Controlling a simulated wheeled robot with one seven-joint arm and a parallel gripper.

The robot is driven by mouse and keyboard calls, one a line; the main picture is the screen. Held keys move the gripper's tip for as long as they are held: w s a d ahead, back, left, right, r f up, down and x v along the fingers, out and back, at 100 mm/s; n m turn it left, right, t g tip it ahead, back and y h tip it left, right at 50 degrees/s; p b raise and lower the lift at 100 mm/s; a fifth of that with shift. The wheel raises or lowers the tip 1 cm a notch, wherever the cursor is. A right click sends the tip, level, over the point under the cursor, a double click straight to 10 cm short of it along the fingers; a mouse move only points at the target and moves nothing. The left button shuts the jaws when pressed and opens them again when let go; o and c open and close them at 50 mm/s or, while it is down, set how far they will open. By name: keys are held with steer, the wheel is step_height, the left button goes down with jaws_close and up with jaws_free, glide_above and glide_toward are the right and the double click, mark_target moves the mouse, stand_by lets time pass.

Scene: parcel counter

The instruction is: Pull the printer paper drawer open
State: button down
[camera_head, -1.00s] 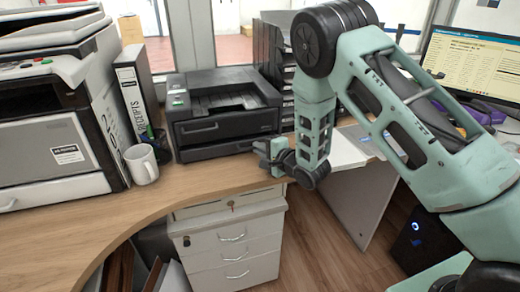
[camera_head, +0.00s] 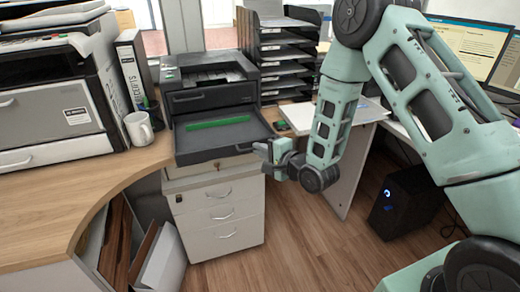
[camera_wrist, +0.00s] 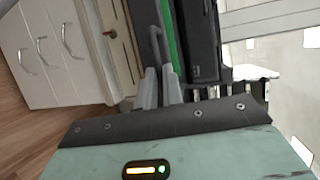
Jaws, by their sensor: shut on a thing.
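The black printer (camera_head: 208,101) stands on the wooden counter. Its paper drawer (camera_head: 205,150) is pulled well out toward the front, and a green strip (camera_head: 218,122) shows inside it.
A white mug (camera_head: 139,129) and a receipts binder (camera_head: 134,72) stand left of the printer. A black tray rack (camera_head: 285,60) stands behind right. A white drawer cabinet (camera_head: 222,212) is below the counter. Open floor (camera_head: 305,235) lies in front on the right.

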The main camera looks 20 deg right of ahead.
steer(key=shift+s, duration=0.25)
steer(key=c, duration=1.5)
jaws_free()
steer(key=shift+c, duration=0.2)
steer(key=shift+d, duration=0.1)
steer(key=p+v, duration=1)
steer(key=v, duration=0.7)
steer(key=shift+s, duration=0.15)
steer(key=shift+r, duration=0.1)
